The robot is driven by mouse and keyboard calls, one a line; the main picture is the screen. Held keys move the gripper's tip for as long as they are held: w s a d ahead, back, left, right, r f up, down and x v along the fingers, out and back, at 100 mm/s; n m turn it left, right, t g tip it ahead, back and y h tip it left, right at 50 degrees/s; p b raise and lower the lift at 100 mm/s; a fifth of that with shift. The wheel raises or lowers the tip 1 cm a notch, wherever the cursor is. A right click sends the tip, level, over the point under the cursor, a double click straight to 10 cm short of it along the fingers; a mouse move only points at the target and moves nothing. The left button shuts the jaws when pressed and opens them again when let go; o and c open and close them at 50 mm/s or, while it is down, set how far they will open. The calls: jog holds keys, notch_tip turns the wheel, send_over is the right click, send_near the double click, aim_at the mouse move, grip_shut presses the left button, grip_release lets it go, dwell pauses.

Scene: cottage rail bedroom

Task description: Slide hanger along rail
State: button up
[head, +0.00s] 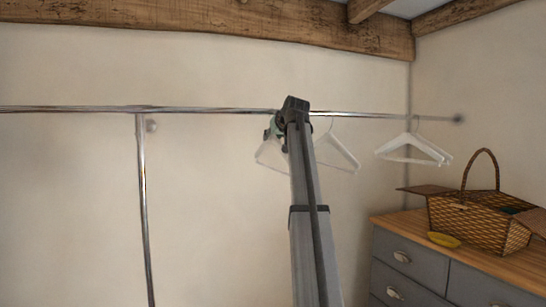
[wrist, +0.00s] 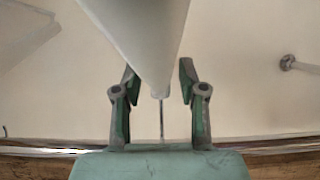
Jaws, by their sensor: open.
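A chrome rail (head: 220,110) runs along the wall. Pale hanger parts show on both sides of my arm: one at left (head: 268,155) and one at right (head: 338,153); my arm hides what lies between, so I cannot tell if they are one hanger. In the wrist view a white hanger (wrist: 135,25) fills the top centre, with its thin hook stem between the fingers of my gripper (wrist: 158,75). The fingers are open, one on each side, with gaps to the stem. In the head view my gripper (head: 273,130) is mostly hidden behind my arm.
White hangers (head: 414,150) hang farther right on the rail. Another pale hanger shape (wrist: 20,32) shows in the wrist view. A grey dresser (head: 410,262) at right holds a wicker basket (head: 470,222) and a yellow dish (head: 443,240). A vertical chrome post (head: 143,200) stands at left.

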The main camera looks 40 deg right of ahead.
grip_shut()
jog(key=shift+a, duration=0.2)
jog(key=w+a, duration=0.3)
jog(key=a, duration=0.8)
jog(key=shift+w+p, duration=0.2)
jog(key=shift+p, duration=0.2)
dwell(0.7)
jog(key=w+a, duration=0.3)
jog(key=a, duration=0.8)
jog(key=shift+w, duration=0.15)
dwell(1.0)
dwell(0.5)
jog(key=shift+o, duration=0.6)
grip_release()
